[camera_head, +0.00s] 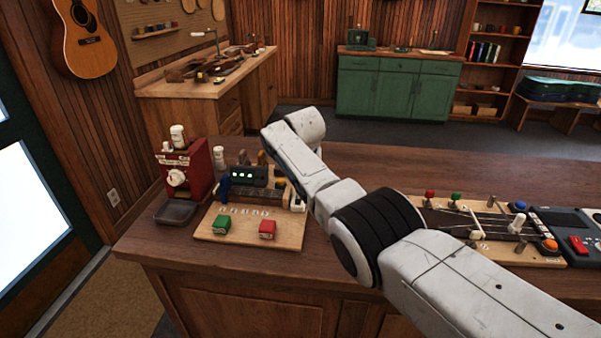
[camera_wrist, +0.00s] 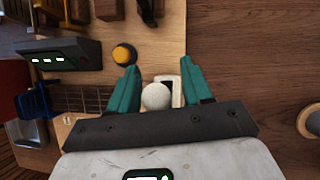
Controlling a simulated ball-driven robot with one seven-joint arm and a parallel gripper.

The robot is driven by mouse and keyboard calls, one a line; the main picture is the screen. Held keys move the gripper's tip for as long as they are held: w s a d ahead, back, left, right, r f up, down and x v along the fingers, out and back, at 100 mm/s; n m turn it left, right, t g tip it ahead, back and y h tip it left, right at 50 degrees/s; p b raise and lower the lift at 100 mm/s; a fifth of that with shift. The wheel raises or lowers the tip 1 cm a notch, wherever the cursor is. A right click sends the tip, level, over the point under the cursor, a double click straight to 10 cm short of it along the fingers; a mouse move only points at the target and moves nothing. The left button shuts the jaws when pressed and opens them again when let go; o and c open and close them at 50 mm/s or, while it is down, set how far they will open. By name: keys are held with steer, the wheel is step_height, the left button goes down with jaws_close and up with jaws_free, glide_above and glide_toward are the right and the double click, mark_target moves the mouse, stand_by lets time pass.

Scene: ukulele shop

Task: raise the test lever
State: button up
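A white round knob (camera_wrist: 156,97), which looks like the test lever's tip, shows between the fingers in the wrist view. A pale slotted plate (camera_wrist: 175,88) lies right beside it. My gripper (camera_wrist: 158,71) is open, its two teal fingers apart on either side of the knob. The knob looks close to the left finger, with a gap to the right finger; I cannot tell whether they touch. In the head view my arm hides the gripper. A small white part (camera_head: 298,204) shows at the right edge of the wooden test board (camera_head: 235,238), partly behind my arm.
An orange knob (camera_wrist: 124,54) stands just beyond the left finger. A black display box (camera_wrist: 60,60) with green lights is at left. A red machine (camera_head: 183,170) stands left; a stringed board (camera_head: 490,235) lies right.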

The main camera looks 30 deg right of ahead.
steer(key=shift+s+a+r+p, duration=0.2)
steer(key=shift+r+p, duration=0.15)
steer(key=shift+r, duration=0.3)
steer(key=shift+p+v, duration=0.35)
steer(key=shift+v, duration=0.45)
steer(key=v, duration=0.7)
steer(key=shift+s+r+b, duration=0.25)
steer(key=shift+r+b, duration=0.1)
steer(key=shift+b, duration=0.1)
